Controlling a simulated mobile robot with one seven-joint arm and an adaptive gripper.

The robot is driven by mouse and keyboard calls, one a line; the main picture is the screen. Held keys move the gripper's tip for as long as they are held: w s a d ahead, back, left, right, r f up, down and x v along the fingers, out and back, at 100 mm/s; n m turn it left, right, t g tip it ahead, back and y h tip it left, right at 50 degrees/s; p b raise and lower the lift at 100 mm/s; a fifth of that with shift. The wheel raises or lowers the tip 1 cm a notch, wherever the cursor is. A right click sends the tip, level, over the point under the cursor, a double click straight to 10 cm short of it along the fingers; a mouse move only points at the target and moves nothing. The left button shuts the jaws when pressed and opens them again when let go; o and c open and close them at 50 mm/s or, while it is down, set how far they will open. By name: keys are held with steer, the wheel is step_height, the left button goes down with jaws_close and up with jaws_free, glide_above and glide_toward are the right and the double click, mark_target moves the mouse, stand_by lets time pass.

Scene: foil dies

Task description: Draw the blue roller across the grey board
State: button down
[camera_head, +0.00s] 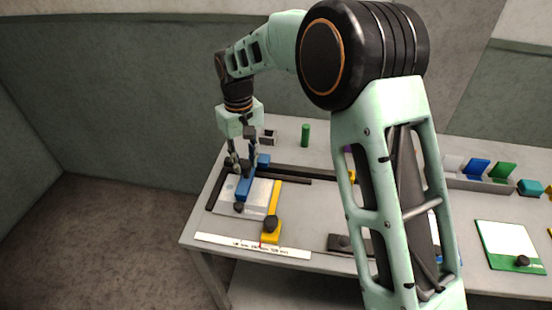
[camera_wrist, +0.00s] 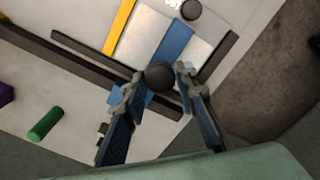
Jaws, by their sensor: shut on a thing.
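The blue roller (camera_head: 244,187) shows as a long blue bar lying across the left part of the grey board (camera_head: 263,196). It also shows in the wrist view (camera_wrist: 174,46), over the pale board (camera_wrist: 208,22). My gripper (camera_head: 240,168) reaches down at the roller's far end. In the wrist view my fingertips (camera_wrist: 158,82) are closed around a dark round knob (camera_wrist: 159,76) on the roller. The fingers hide part of the blue bar's far end.
A yellow bar with a black knob (camera_head: 272,222) lies along the board's right side. Dark rails (camera_head: 290,174) run behind and left of the board. A green cylinder (camera_head: 305,135) stands behind. My arm hides the table's middle.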

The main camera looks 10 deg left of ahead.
steer(key=shift+a+p, duration=0.4)
steer(key=shift+a, duration=1.95)
steer(key=c, duration=1.5)
jaws_free()
steer(key=shift+c, duration=0.2)
steer(key=shift+d, duration=0.1)
step_height(320, 180, up, 12)
